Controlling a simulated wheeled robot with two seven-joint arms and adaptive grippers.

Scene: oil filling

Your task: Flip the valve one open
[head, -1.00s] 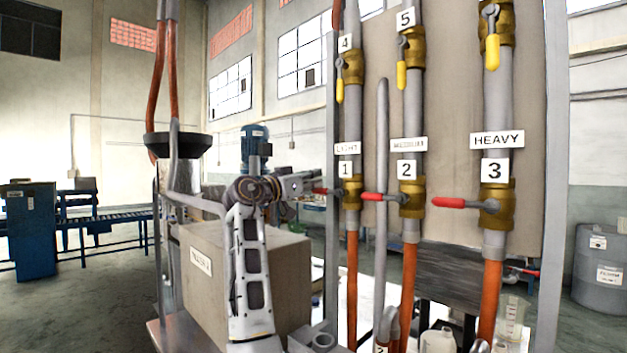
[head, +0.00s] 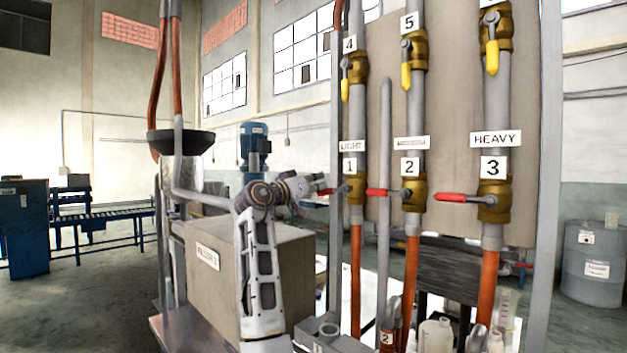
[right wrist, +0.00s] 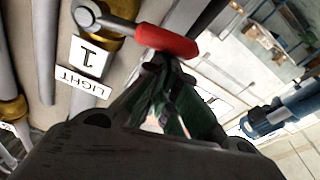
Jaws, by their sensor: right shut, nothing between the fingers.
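Valve one (head: 355,190) is a brass valve on the leftmost pipe, under the "LIGHT" and "1" labels. Its red handle (head: 326,191) points left, roughly horizontal, across the pipe. The red handle also shows large in the right wrist view (right wrist: 166,42), with the "1" label (right wrist: 90,60) beside it. My right gripper (head: 316,193) is at the handle's free end. In the right wrist view its fingertips (right wrist: 160,70) are together and empty, right beside the red grip; whether they touch it I cannot tell. My left gripper is out of view.
Valve two (head: 413,193) and valve three (head: 494,199) stand to the right, their red handles also pointing left. Yellow-handled valves (head: 355,68) sit above, handles hanging down. A large box (head: 207,280) stands behind my right arm. White bottles (head: 435,335) stand below the pipes.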

